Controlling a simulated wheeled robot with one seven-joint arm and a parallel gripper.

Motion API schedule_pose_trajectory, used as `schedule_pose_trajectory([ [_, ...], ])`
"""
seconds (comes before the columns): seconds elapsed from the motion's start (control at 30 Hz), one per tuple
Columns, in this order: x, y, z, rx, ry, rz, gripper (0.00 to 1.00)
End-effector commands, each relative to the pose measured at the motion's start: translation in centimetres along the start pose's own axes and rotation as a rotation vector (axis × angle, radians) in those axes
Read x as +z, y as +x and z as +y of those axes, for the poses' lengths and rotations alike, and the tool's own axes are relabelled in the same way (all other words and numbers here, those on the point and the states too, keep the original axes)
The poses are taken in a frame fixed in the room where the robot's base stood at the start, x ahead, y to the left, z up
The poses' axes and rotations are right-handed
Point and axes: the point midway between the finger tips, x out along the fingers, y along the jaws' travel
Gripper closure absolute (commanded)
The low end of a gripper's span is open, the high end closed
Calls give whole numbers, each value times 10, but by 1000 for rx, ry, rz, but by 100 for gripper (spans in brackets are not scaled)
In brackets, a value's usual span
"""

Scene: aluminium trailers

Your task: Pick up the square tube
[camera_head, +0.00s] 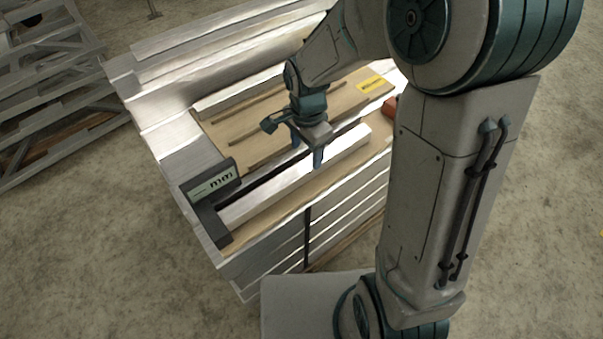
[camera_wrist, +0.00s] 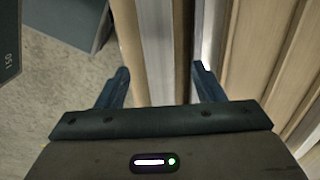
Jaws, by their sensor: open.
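The square tube (camera_head: 285,188) is a long, pale, straight bar lying along the front part of the stack's top. My gripper (camera_head: 307,150) hangs over its far half, jaws pointing down, open and empty. In the wrist view my gripper (camera_wrist: 161,85) has its two dark fingers spread wide.
A wooden board (camera_head: 228,132) with long slots lies behind the tube, a dark gap between. A dark measuring device (camera_head: 209,184) marked "mm" stands by the tube's near left end. A red object (camera_head: 390,106) sits beyond. Aluminium frames (camera_head: 50,75) stand at left; concrete floor surrounds.

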Motion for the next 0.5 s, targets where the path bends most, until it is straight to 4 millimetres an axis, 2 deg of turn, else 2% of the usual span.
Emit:
schedule_pose_trajectory([
  [0.23,4,20,0,1,-2,-1,38],
  [0.4,15,45,2,2,-3,-1,38],
  [0.5,14,58,2,2,-1,-1,38],
])
